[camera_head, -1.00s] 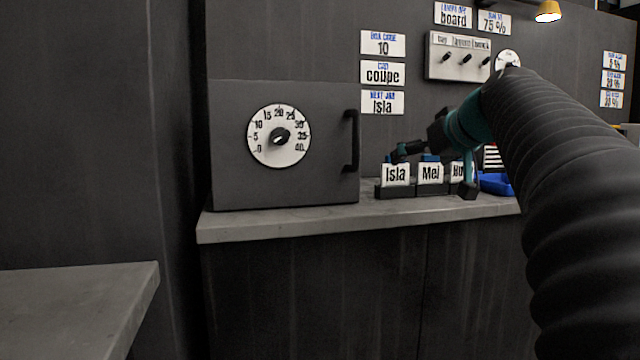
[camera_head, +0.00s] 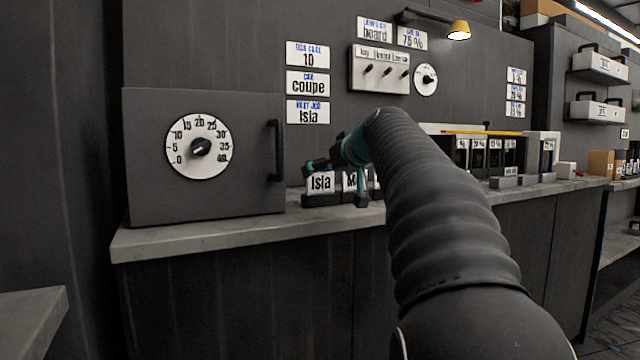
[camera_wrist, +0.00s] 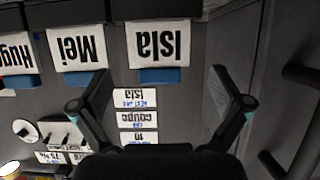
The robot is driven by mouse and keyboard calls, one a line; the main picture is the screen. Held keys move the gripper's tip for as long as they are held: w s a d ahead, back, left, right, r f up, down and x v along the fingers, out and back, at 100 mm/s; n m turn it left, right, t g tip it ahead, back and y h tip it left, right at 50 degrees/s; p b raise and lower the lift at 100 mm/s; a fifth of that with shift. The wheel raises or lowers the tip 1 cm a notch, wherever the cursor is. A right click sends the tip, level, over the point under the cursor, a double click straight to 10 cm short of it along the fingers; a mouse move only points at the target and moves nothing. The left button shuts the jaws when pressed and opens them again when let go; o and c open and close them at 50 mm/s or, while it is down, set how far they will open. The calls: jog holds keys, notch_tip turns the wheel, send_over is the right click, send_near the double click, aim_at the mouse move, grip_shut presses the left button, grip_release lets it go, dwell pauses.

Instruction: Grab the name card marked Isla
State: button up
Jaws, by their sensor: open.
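The name card marked Isla (camera_head: 320,183) stands upright in a dark holder on the grey counter, at the left end of a row of cards. In the wrist view the Isla card (camera_wrist: 158,45) appears upside down, with a blue piece along its edge. My gripper (camera_head: 338,182) is beside and in front of the cards. In the wrist view its two fingers (camera_wrist: 162,90) are spread wide, with the Isla card lying beyond and between them, not gripped. The Mei card (camera_wrist: 84,46) is next to it, partly hidden by my gripper in the head view.
A dark cabinet with a dial (camera_head: 198,147) and a black handle (camera_head: 275,150) stands left of the cards. The Hugo card (camera_wrist: 14,55) is at the row's far end. Wall labels include one reading Isla (camera_head: 308,111). The counter front (camera_head: 200,238) is clear.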

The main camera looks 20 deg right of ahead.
aim_at(321, 175)
jog(key=x, duration=0.4)
jog(key=shift+w+f, duration=0.15)
jog(key=c, duration=1)
